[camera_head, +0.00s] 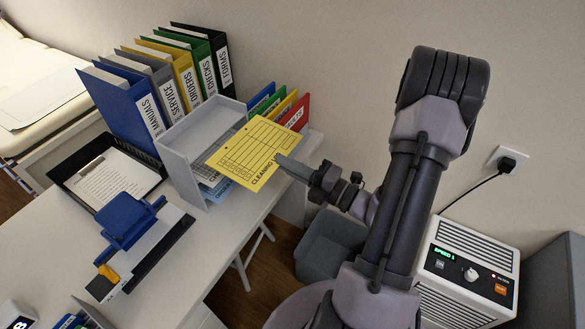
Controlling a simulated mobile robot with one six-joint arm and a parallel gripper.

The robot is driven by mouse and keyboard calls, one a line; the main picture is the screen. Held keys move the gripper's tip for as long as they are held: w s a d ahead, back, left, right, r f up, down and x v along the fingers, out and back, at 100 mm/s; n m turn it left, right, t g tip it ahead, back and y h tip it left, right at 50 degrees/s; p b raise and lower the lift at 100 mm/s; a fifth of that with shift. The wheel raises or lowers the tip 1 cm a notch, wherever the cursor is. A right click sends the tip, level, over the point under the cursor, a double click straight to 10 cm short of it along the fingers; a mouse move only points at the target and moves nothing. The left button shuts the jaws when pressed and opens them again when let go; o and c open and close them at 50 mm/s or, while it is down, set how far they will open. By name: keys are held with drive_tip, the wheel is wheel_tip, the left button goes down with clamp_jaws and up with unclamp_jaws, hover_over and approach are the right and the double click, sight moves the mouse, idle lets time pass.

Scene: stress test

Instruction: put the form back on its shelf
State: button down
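The form is a yellow card (250,147) printed with a table and the word "CLEANING", partly readable. My gripper (284,162) is shut on its right edge; the lower finger is hidden by the card. The grey shelf unit (178,160) stands on the white desk, its open side toward the right. The card overlaps this open side in the picture; I cannot tell whether its far edge is inside a level or just in front. A white sheet and a blue sheet (217,190) show in the lower levels, partly hidden by the card.
Several labelled binders (130,105) stand behind the shelf unit. Coloured folders (290,107) stand right of it. A grey bin (330,250) and a white appliance (465,275) stand lower right.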

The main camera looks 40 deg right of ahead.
sight(260, 151)
drive_tip(key=x, duration=0.6)
drive_tip(key=shift+w+a+f+b, duration=0.25)
drive_tip(key=shift+w+f+b, duration=0.05)
drive_tip(key=shift+w+b, duration=0.1)
drive_tip(key=shift+w+a, duration=0.15)
drive_tip(key=shift+w, duration=0.2)
drive_tip(key=shift+p+x, duration=0.95)
drive_tip(key=shift+x, duration=0.6)
drive_tip(key=shift+w+a+f+g+p, duration=0.1)
drive_tip(key=shift+w+a+g+p, duration=0.2)
drive_tip(key=shift+w+p, duration=0.55)
drive_tip(key=shift+w+a+f+p, duration=0.2)
drive_tip(key=shift+w+f+p, duration=0.05)
drive_tip(key=shift+w+p, duration=0.35)
drive_tip(key=shift+w+a+p, duration=0.2)
drive_tip(key=shift+w+p, duration=0.15)
drive_tip(key=shift+w, duration=0.25)
